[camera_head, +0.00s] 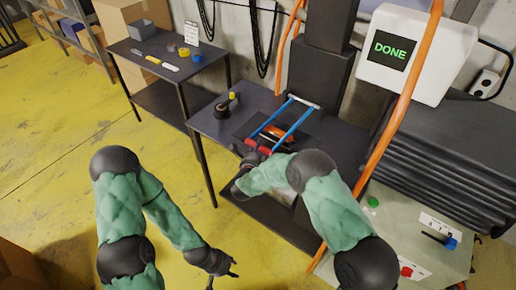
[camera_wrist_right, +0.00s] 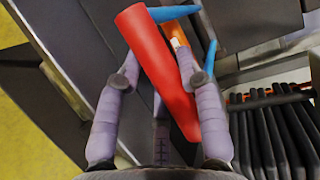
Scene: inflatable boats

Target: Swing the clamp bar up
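The clamp bar is a frame with two blue side arms (camera_head: 292,127) and a red grip bar (camera_head: 257,147) at its near end. Its far end meets a pale crossbar (camera_head: 303,101) at the back of the dark table. My right gripper (camera_head: 248,160) is at the red grip bar, partly hidden by its own wrist. In the right wrist view the red grip bar (camera_wrist_right: 158,70) lies between the fingers, which appear closed against both sides. A blue arm end (camera_wrist_right: 174,13) shows beside it. My left gripper (camera_head: 223,273) is open and empty, low over the yellow floor.
An orange and dark item (camera_head: 274,134) lies under the clamp frame. A black round tool (camera_head: 223,108) stands left of it. A screen (camera_head: 391,50) reads DONE. An orange hose (camera_head: 405,95) and a green-grey control box (camera_head: 400,235) stand to the right. Open floor lies left.

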